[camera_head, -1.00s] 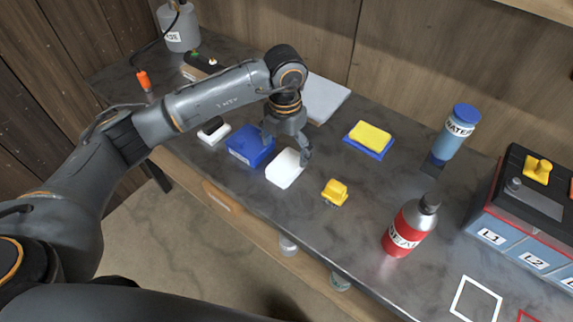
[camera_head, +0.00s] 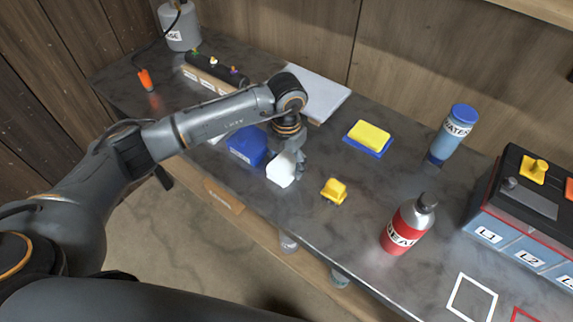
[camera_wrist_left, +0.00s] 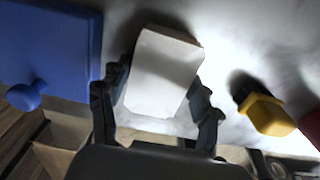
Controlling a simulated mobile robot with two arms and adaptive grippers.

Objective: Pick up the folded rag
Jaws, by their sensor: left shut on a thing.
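The white folded rag (camera_head: 281,171) is near the bench's front edge, between the blue box and a small yellow thing. My left gripper (camera_head: 292,158) points down and is shut on the rag. In the left wrist view the rag (camera_wrist_left: 163,70) sits between the two dark fingers (camera_wrist_left: 157,100), one on each side. I cannot tell whether the rag is clear of the bench top. My right gripper is not in view.
A blue box (camera_head: 246,145) with a knob is close on the left. A small yellow thing (camera_head: 334,191) is close on the right. A red bottle (camera_head: 408,225), a blue WATER bottle (camera_head: 455,132) and a battery (camera_head: 525,215) stand further right. A yellow sponge (camera_head: 369,135) lies behind.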

